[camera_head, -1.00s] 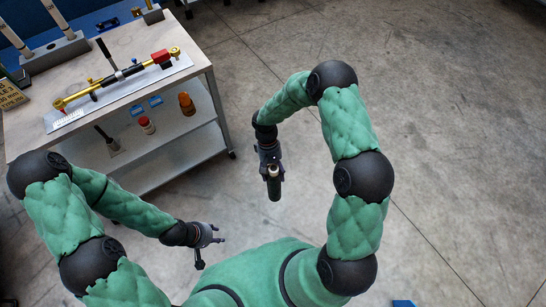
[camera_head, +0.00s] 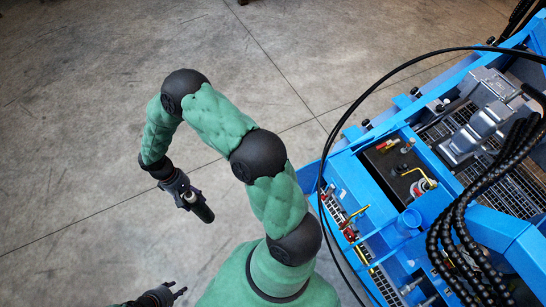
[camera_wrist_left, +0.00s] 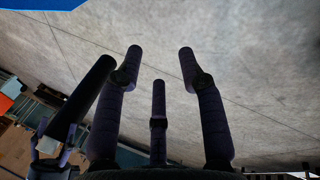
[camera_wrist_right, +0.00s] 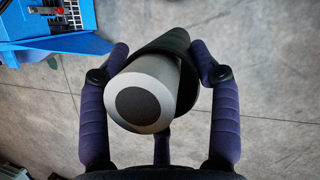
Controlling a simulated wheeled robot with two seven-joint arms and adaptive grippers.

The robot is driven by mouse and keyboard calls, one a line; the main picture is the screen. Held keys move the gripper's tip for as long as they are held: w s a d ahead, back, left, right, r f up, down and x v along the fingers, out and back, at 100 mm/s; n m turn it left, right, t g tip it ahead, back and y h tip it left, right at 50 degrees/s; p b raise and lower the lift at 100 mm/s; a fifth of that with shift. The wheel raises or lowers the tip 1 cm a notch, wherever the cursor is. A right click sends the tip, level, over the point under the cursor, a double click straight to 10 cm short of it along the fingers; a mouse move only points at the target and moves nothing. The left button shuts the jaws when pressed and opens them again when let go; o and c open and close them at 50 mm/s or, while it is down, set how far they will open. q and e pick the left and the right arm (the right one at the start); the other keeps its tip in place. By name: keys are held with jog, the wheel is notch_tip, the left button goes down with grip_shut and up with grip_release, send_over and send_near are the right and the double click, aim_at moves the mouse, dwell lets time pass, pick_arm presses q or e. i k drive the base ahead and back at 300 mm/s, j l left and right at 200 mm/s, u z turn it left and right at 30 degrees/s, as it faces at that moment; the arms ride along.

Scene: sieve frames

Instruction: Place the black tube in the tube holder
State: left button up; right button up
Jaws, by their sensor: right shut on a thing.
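The black tube (camera_head: 203,211) is held by my right gripper (camera_head: 190,199), above bare floor to the left of the blue machine. In the right wrist view the tube (camera_wrist_right: 150,95) shows its grey round end with a dark centre, between the two fingers. My left gripper (camera_head: 172,292) is at the lower edge of the head view. In the left wrist view its fingers (camera_wrist_left: 160,70) are spread and empty, and the black tube (camera_wrist_left: 82,98) shows at the left. A blue upright cylinder (camera_head: 407,222) on the machine may be the tube holder; I cannot tell for certain.
The blue machine (camera_head: 345,180) fills the right side, with raised frame edges, black cables (camera_head: 455,225) and a grey metal housing (camera_head: 490,110). A thin black hose arcs over its near side. The floor to the left and behind is clear.

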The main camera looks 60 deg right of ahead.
aim_at(407, 221)
jog(key=z, duration=1.55)
